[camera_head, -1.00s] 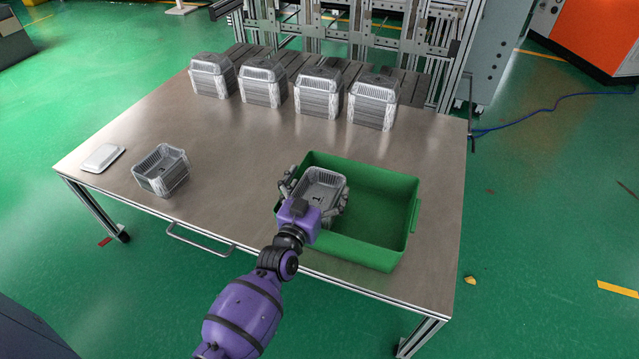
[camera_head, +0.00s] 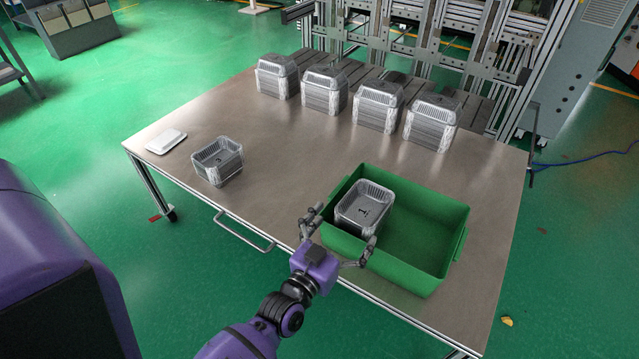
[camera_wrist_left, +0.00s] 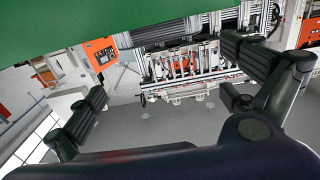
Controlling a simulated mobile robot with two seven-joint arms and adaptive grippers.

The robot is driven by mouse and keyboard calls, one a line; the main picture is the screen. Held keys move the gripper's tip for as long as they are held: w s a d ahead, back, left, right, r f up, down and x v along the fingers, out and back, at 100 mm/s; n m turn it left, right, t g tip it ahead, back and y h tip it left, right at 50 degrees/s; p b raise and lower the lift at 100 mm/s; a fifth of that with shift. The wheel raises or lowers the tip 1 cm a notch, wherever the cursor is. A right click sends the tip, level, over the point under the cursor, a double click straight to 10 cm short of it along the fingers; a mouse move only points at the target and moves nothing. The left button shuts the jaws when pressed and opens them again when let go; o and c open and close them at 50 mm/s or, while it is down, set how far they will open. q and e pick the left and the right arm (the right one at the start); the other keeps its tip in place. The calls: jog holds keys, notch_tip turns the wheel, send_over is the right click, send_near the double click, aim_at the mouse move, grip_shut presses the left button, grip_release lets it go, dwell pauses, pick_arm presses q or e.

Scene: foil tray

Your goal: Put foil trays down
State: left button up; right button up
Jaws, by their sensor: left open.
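A stack of silver foil trays (camera_head: 364,207) stands in the left part of the green bin (camera_head: 447,212) on the metal table. My left gripper (camera_head: 337,240) is open at the bin's near left edge, its fingers spread and apart from the stack. The left wrist view also shows the spread fingers (camera_wrist_left: 180,100) with nothing between them, and the green bin's side (camera_wrist_left: 120,25) across the top. A smaller foil tray stack (camera_head: 217,161) stands at the table's left. My right gripper is not in view.
Several tall foil tray stacks (camera_head: 324,91) stand in a row along the table's back edge. A white flat item (camera_head: 166,141) lies at the far left. The middle of the table (camera_head: 290,150) is clear. A handle (camera_head: 245,236) sticks out from the front edge.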

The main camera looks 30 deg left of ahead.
pick_arm(q)
jog(key=s+f+g, duration=0.3)
jog(key=s+f, duration=0.2)
jog(key=s, duration=0.8)
jog(key=s+f+g, duration=0.4)
jog(key=s+f, duration=0.2)
jog(key=s, duration=0.6)
jog(key=s+f+g, duration=0.4)
jog(key=s+f, duration=0.2)
jog(key=s, duration=0.7)
jog(key=shift+s+f, duration=0.15)
jog(key=shift+s, duration=0.2)
